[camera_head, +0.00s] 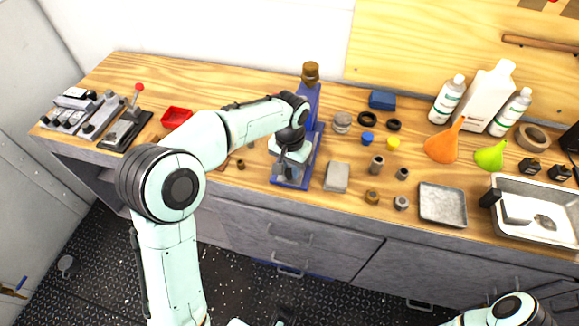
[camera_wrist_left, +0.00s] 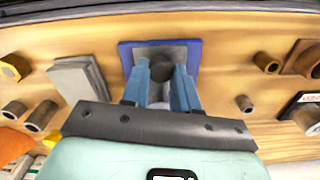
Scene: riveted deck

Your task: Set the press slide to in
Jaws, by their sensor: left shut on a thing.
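The press is blue with a brown knob on top (camera_head: 310,72), and its blue base (camera_head: 313,150) stands on the wooden bench top. My left gripper (camera_head: 289,168) is down at the front of the press, and my arm hides part of it. In the left wrist view my left gripper (camera_wrist_left: 160,85) has its two blue fingers shut on the dark round knob of the press slide (camera_wrist_left: 160,67). The blue base (camera_wrist_left: 126,52) shows behind the fingers. How far in the slide sits cannot be told. My right gripper is not clearly in view.
A grey block (camera_head: 337,176) lies right of the press, with several small bushings beyond it. A red tray (camera_head: 176,117) and a red-knobbed lever unit (camera_head: 128,125) stand to the left. A metal tray (camera_head: 443,204) and funnels are further right.

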